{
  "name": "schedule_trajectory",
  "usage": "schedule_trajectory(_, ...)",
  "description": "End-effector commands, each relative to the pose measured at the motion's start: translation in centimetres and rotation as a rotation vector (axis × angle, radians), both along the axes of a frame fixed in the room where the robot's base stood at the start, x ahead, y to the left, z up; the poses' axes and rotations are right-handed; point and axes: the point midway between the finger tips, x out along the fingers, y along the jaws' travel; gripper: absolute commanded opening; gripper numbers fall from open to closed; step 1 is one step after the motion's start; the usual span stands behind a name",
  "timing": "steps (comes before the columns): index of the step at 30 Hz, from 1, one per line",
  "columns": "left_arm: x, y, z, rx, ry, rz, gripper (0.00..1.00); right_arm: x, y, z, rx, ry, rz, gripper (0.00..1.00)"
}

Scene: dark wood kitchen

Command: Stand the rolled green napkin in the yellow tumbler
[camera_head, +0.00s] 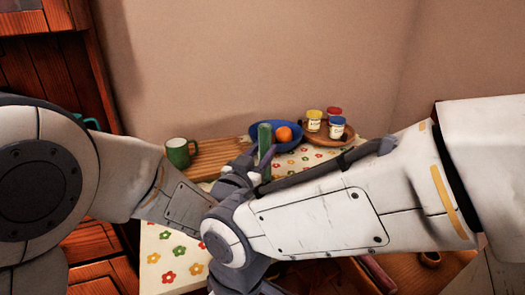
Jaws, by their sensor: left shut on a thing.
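The rolled green napkin (265,137) stands about upright in my left gripper (257,166). The gripper is shut on its lower part, and the napkin's top sticks up in front of the blue bowl. My right arm crosses in front of my left arm and covers much of the table. The fingers of my right gripper do not show. I cannot see the yellow tumbler; the arms hide a large part of the tabletop.
A blue bowl (257,132) with an orange (284,134) is behind the napkin. Several lidded jars (314,121) stand on a round wooden plate (345,140) to its right. A green mug (178,152) and a wooden board (215,152) are left. The flowered tablecloth (160,245) is clear front left.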

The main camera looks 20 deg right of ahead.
Motion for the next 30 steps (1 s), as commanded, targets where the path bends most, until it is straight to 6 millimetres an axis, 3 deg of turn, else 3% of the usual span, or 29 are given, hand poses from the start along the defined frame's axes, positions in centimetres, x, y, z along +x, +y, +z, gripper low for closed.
schedule_trajectory(15,0.0,0.0,-4.4,-0.001,-0.001,0.000,0.00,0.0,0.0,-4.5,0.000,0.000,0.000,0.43)
schedule_trajectory(29,0.0,0.0,-5.0,0.000,0.000,0.000,0.00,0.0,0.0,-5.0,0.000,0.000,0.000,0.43)
schedule_trajectory(30,0.0,0.0,-5.0,0.000,0.000,0.000,0.46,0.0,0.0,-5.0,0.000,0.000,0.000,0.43)
